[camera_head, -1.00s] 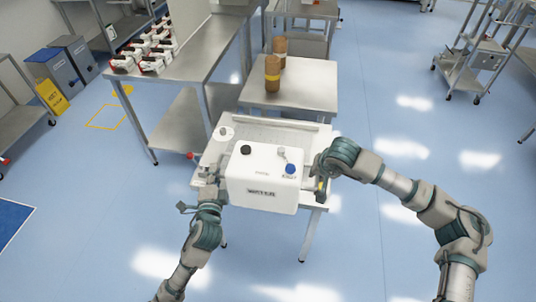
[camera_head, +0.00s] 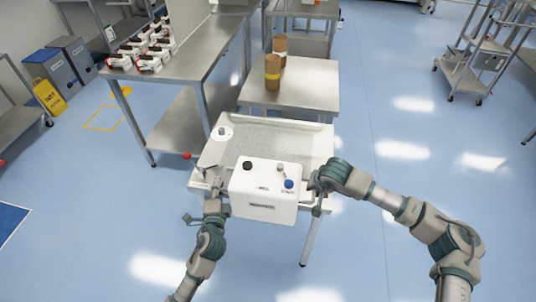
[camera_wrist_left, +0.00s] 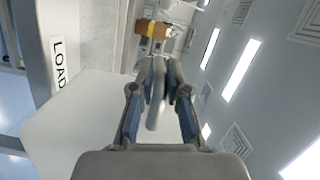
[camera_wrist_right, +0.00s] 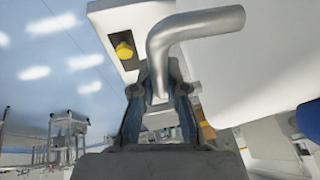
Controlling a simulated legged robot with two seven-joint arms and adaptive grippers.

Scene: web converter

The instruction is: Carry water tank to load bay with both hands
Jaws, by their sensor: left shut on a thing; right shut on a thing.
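The white water tank (camera_head: 265,190) has a black cap, a blue cap and a label on its front. It hangs between my two grippers at the near edge of a white bench with a perforated top (camera_head: 285,140). My left gripper (camera_wrist_left: 160,85) is shut on a handle on the tank's left side. My right gripper (camera_wrist_right: 160,88) is shut on a bent metal pipe handle (camera_wrist_right: 195,28) on the right side. A LOAD label (camera_wrist_left: 58,62) shows in the left wrist view. The head view does not show whether the tank's underside touches the bench.
A steel table with brown containers (camera_head: 272,72) stands behind the bench. A long steel table (camera_head: 195,55) with red and white items is at the back left. A yellow sign (camera_head: 48,96) and a cart (camera_head: 475,65) stand farther off.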

